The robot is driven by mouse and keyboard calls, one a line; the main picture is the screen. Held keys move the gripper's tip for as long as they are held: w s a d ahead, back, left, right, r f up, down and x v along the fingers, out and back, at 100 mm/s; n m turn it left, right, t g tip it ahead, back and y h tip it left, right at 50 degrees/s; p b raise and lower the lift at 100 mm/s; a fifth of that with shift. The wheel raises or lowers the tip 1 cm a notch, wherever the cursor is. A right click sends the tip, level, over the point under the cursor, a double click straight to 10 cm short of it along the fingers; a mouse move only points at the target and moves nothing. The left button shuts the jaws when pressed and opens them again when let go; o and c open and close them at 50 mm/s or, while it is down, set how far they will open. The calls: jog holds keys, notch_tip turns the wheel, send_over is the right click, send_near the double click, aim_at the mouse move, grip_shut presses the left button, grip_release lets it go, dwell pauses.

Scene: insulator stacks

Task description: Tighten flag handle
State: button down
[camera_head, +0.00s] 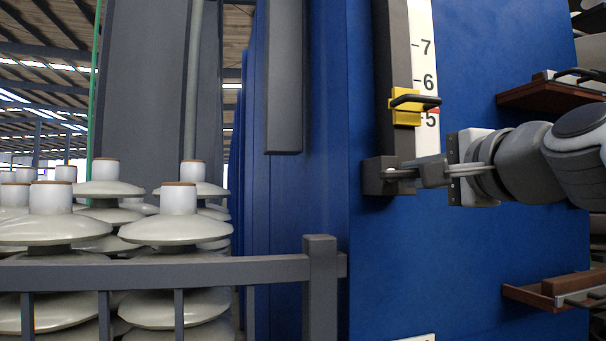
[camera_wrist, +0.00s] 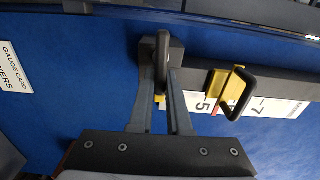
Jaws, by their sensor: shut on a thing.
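A dark grey block (camera_head: 378,176) sits at the foot of a vertical rail on a blue panel. A dark handle (camera_wrist: 163,50) stands out from this block. My gripper (camera_head: 418,170) reaches in from the right, and its fingers are shut on this handle; the wrist view shows the gripper (camera_wrist: 165,78) around it. A yellow slider (camera_head: 405,107) with a black handle (camera_head: 415,100) sits higher on the rail, apart from my fingers. The slider also shows in the wrist view (camera_wrist: 232,85). Its red pointer (camera_head: 434,111) lies between 5 and 6 on the white scale (camera_head: 424,60).
Brown brackets (camera_head: 545,95) stick out of the blue panel (camera_head: 460,260) above and below my arm. A grey railing (camera_head: 150,271) stands at the left in front of white insulator stacks (camera_head: 176,228). A gauge card label (camera_wrist: 14,68) shows in the wrist view.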

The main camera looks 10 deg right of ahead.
jog(key=shift+f, duration=0.1)
dwell(0.4)
jog(key=c, duration=0.9)
grip_release()
jog(key=s, duration=1.7)
jog(key=shift+s+d, duration=0.2)
jog(key=shift+d, duration=0.15)
